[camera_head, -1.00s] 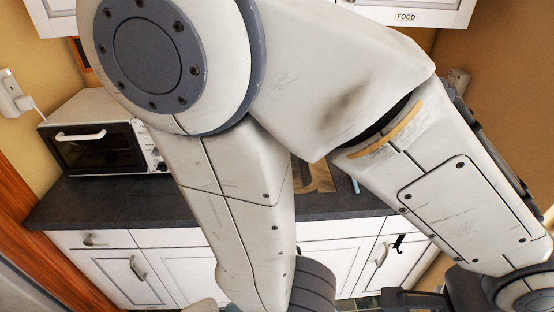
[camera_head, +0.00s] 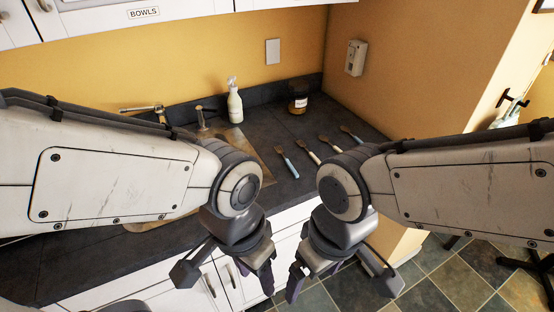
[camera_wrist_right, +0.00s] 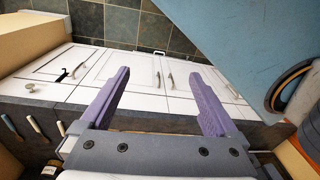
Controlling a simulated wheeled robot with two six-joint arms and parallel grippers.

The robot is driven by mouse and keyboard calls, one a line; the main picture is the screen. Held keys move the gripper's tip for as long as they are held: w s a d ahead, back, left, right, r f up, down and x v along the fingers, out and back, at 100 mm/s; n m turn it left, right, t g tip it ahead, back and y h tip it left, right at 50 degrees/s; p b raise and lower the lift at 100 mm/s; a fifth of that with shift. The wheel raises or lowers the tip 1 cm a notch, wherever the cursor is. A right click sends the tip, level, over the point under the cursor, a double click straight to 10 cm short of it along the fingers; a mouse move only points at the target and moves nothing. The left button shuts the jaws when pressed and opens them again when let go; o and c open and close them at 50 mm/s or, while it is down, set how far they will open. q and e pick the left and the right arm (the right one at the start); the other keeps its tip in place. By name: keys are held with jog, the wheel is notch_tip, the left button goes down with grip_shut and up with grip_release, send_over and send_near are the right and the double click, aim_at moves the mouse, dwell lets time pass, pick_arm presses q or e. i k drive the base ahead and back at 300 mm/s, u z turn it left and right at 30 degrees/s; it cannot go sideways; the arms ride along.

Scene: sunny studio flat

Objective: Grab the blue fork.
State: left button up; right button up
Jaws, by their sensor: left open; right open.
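Several utensils with brownish heads lie in a row on the dark counter. The nearest has a light blue handle (camera_head: 289,166), and the farthest has a blue handle (camera_head: 352,135). Their heads are too small to tell which is the fork. Two pale-handled utensils, (camera_head: 309,155) and (camera_head: 331,145), lie between them. My left gripper (camera_head: 227,273) is open and empty in front of the counter edge. My right gripper (camera_head: 340,278) is open and empty beside it, apart from the utensils. Its spread fingers also show in the right wrist view (camera_wrist_right: 157,88).
The sink (camera_head: 238,142) is left of the utensils. A spray bottle (camera_head: 235,103) and a dark jar (camera_head: 298,103) stand at the back of the counter (camera_head: 340,112). White cabinets (camera_wrist_right: 130,75) are below, and a yellow wall closes the back.

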aim_at(294, 172)
jog(key=z, duration=1.45)
jog(key=i, duration=1.65)
jog(key=u, duration=3)
